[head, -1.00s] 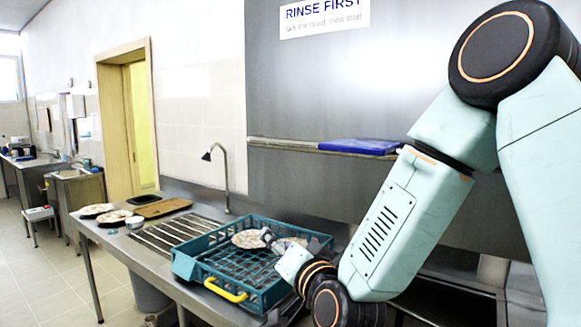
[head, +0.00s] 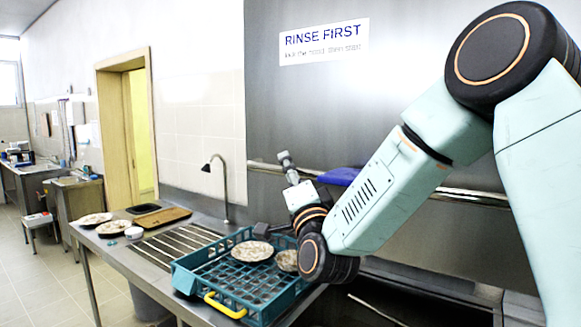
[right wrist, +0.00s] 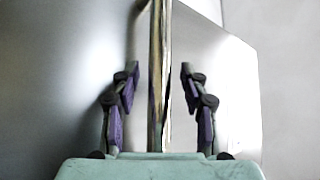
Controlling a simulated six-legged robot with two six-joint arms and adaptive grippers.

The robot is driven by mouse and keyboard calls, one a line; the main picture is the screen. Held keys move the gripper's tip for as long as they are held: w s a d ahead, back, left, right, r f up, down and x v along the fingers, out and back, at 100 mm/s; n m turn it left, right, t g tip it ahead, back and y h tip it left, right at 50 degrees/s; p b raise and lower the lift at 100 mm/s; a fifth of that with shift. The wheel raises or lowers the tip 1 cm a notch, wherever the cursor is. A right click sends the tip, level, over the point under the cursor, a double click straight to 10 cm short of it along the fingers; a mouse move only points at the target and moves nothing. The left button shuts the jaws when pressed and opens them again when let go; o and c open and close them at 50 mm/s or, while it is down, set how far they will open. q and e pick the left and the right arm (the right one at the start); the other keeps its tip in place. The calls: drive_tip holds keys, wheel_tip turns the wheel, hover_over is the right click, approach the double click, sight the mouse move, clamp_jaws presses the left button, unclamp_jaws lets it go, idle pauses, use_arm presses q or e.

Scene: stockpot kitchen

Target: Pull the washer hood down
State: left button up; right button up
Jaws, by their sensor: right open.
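The washer hood (head: 300,110) is the large steel panel with the "RINSE FIRST" sign. A pale metal bar (head: 462,194) runs along its lower part, partly hidden behind my right arm. My right gripper (head: 272,193) is open near the bar's left part, one finger above the bar's level and one below. In the right wrist view the bar (right wrist: 157,80) runs upright between the two open, purple-padded fingers (right wrist: 160,95). It looks apart from both pads; how deep it sits between them I cannot tell. My left gripper is not in view.
A teal dish rack (head: 255,296) with a yellow handle and plates stands on the steel counter below the gripper. A blue object (head: 340,176) lies by the bar behind my arm. A tap (head: 226,190) rises to the left. Plates and a brown tray (head: 162,217) lie further left.

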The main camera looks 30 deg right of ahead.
drive_tip(key=shift+w+d, duration=0.1)
drive_tip(key=shift+w, duration=0.2)
drive_tip(key=shift+s, duration=0.1)
drive_tip(key=shift+c, duration=0.2)
drive_tip(key=shift+s, duration=0.1)
drive_tip(key=c, duration=0.3)
clamp_jaws()
